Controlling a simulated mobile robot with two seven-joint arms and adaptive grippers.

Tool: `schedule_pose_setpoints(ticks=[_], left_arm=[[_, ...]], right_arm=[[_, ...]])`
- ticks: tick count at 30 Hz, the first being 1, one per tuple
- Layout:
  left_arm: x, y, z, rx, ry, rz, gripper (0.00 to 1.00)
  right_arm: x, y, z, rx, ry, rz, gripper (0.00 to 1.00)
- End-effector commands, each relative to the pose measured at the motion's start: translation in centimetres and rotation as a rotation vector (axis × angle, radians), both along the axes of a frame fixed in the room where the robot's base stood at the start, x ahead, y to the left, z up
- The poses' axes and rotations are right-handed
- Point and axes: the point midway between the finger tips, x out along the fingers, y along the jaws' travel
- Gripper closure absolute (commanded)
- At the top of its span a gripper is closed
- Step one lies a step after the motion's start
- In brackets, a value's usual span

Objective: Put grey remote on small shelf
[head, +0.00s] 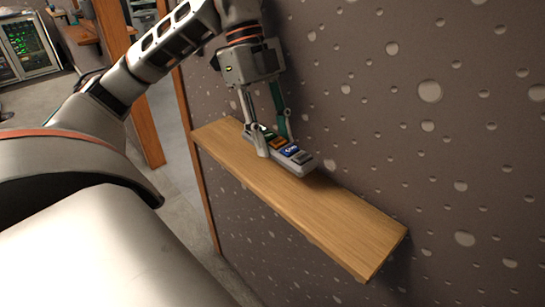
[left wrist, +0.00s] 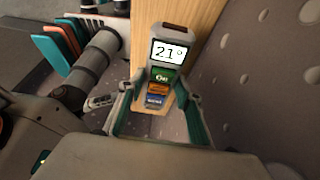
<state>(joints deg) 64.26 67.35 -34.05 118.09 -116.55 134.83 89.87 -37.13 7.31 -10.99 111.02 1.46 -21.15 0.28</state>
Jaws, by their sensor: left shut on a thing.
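The grey remote (head: 299,157) has a light grey body and coloured buttons. In the left wrist view the remote (left wrist: 168,55) shows a screen reading 21° above green, orange and blue buttons. My left gripper (head: 266,144) is shut on the remote, one finger on each side; the fingers also show in the left wrist view (left wrist: 157,98). The small shelf (head: 330,217) is a narrow wooden board on the wall, and it also shows in the left wrist view (left wrist: 198,20). The remote lies over its far half, at or just above the surface; I cannot tell if they touch. My right gripper is out of view.
The dark speckled wall (head: 430,130) runs along the shelf's back edge, close to the gripper. The near half of the shelf is bare. A wooden post (head: 130,80) and a lit display (head: 25,45) stand at the back left.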

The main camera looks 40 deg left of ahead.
Motion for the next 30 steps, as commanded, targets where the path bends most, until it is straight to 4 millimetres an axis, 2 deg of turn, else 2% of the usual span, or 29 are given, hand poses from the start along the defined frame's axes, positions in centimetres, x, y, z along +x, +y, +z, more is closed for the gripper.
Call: schedule_pose_setpoints(ticks=[15,27,28,30], left_arm=[[0.0,0.0,-4.7,0.000,0.001,0.001,0.90],[0.0,0.0,-5.1,0.000,0.000,0.000,0.90],[0.0,0.0,-5.1,0.000,0.000,0.000,0.61],[0.0,0.0,-5.0,0.000,0.000,0.000,0.49]], right_arm=[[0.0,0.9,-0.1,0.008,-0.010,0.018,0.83],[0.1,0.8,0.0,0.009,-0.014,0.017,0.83],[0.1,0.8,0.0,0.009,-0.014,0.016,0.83],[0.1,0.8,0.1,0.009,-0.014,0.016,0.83]])
